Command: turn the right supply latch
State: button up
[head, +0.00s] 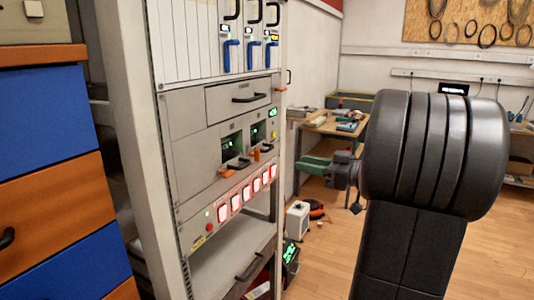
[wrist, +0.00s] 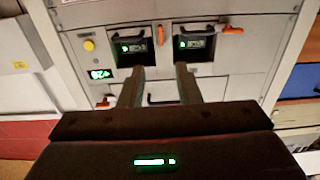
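The right supply (head: 257,132) is a dark bay with a green display in the rack panel. Its orange latch (head: 257,155) stands roughly upright below the bay. The wrist view appears upside down; there the right supply (wrist: 130,46) is the left-hand bay and its latch (wrist: 160,35) is upright between the bays. The left supply's orange latch (head: 225,172) lies more sideways. My gripper (head: 304,165) is right of the rack in the head view, apart from the panel. In the wrist view my gripper (wrist: 158,72) is open, with nothing between its fingers.
A drawer with a black handle (head: 250,98) is above the supplies; lit red-framed modules (head: 236,200) are below. Another orange lever (head: 281,89) is on the rack's right edge. A white box (head: 298,217) stands on the floor. Drawers (head: 50,120) are at left.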

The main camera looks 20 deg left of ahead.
jog(key=a+p, duration=0.2)
jog(key=a, duration=1.1)
jog(key=shift+w+p, duration=0.3)
jog(key=shift+w, duration=0.1)
jog(key=shift+c, duration=0.4)
grip_shut()
